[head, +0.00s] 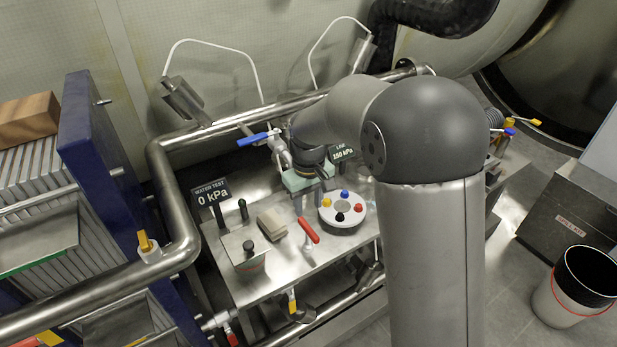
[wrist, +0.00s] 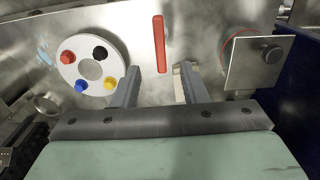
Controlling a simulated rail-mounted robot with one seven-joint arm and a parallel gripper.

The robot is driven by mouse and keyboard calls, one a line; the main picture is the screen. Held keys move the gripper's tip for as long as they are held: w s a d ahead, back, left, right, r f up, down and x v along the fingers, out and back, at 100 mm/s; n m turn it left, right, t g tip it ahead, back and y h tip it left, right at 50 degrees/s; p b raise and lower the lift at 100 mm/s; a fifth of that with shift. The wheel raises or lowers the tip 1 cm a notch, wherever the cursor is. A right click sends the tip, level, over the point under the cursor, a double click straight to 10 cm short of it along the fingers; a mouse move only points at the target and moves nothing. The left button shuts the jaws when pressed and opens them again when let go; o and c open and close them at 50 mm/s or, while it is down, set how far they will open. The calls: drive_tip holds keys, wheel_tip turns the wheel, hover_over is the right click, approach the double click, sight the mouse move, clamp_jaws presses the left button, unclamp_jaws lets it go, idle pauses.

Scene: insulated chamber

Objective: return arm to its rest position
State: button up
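My gripper (wrist: 160,84) is open in the wrist view, its two grey fingers apart with bare steel plate between them. In the head view my arm reaches over the steel bench (head: 285,290), and the gripper end (head: 312,184) hangs above it, partly hidden by its own wrist. A red handle (wrist: 160,43) lies ahead of the fingertips; it also shows in the head view (head: 308,230). A beige block (wrist: 180,84) is partly hidden behind the right finger and sits on the bench (head: 272,224). I see no object held.
A white disc (head: 342,222) with coloured knobs stands right of the red handle. A square plate with a black knob (head: 249,247) is at the left. A "0 kPa" sign (head: 209,193), a blue-handled valve (head: 257,138) and a thick pipe (head: 183,220) border the bench.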

wheel_tip(320, 180, up, 9)
drive_tip(key=s+d+f+m, duration=0.1)
drive_tip(key=s+d+m, duration=0.1)
drive_tip(key=s+d, duration=0.3)
drive_tip(key=s+d+f+m, duration=0.2)
drive_tip(key=s+d, duration=0.2)
drive_tip(key=s, duration=0.8)
drive_tip(key=s+d+f+m, duration=0.2)
drive_tip(key=s+d, duration=0.3)
drive_tip(key=s, duration=0.4)
drive_tip(key=shift+d+f+t+b, duration=0.25)
drive_tip(key=shift+d+t+b, duration=0.05)
